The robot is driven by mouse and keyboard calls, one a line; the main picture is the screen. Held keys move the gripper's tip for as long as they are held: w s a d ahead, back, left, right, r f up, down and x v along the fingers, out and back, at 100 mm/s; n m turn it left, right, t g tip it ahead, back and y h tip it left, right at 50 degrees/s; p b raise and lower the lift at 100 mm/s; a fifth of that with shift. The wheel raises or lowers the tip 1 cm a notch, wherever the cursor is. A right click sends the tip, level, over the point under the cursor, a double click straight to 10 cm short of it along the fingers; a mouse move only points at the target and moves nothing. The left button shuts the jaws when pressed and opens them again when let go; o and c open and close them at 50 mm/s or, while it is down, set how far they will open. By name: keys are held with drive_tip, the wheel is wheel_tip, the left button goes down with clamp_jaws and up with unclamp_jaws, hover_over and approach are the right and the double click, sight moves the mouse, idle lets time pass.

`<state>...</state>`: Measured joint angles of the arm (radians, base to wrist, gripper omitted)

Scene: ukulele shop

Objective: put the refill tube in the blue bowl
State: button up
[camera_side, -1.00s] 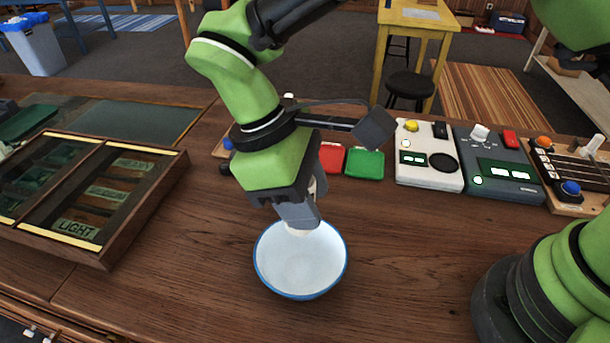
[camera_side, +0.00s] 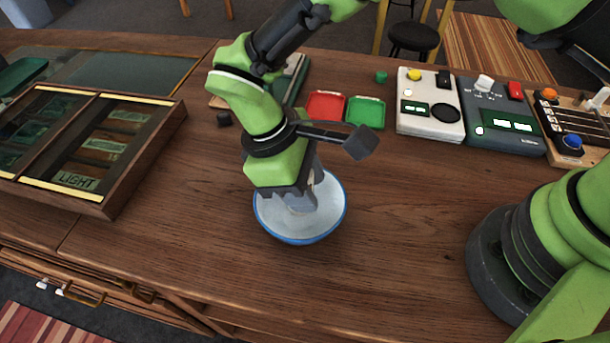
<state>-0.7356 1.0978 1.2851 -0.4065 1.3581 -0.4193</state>
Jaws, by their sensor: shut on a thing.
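The blue bowl (camera_side: 328,221) is blue outside and pale inside, and stands upright on the wooden counter. My gripper (camera_side: 302,208) points down into it, with its fingertips inside the rim, and covers the bowl's back left part. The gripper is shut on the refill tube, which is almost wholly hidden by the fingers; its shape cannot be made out.
A divided wooden case (camera_side: 110,205) stands at left. A white device (camera_side: 429,120) and a grey device (camera_side: 500,138) stand at back right. The counter in front is clear.

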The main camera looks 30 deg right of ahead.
drive_tip(key=o, duration=1)
wheel_tip(320, 180, up, 7)
drive_tip(key=shift+r, duration=0.1)
